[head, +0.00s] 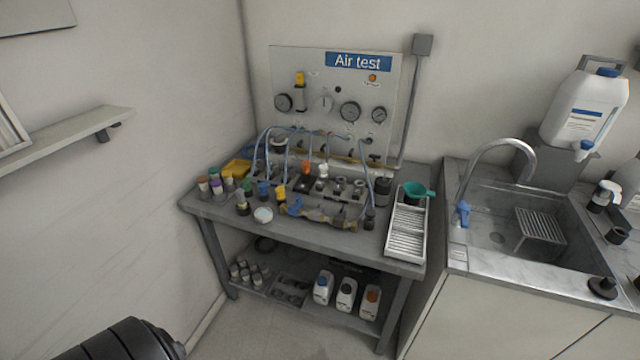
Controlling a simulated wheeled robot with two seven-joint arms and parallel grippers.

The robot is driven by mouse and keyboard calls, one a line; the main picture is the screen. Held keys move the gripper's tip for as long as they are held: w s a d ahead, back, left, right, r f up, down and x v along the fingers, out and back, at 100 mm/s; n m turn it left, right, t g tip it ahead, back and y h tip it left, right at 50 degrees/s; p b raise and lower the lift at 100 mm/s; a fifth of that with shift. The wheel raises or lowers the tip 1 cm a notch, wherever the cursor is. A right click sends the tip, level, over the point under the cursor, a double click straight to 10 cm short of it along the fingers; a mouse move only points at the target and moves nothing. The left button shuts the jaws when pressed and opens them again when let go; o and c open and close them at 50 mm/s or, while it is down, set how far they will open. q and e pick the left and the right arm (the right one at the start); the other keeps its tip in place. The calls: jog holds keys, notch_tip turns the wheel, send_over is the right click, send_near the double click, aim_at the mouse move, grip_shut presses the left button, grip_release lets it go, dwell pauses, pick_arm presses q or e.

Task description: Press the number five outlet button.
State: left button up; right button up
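A grey panel headed "Air test" (397,88) stands upright behind a grey workbench (330,240). It carries round gauges (350,111), a central dial (324,103), a yellow-topped fitting (300,80) and a small orange round part (372,78) at upper right. Blue hoses (262,150) arch from the panel's lower edge down to the bench. A row of small fittings with coloured tops (323,170) stands on the bench before the panel. Number labels are too small to read, so I cannot tell which part is the number five outlet button. Neither gripper is in view.
Several small bottles (217,187) crowd the bench's left. A white slatted tray (407,232) and green funnel (416,190) sit at its right. A sink (500,240) and white jug (586,108) are farther right. Bottles (346,295) stand on the lower shelf. The floor before the bench is clear.

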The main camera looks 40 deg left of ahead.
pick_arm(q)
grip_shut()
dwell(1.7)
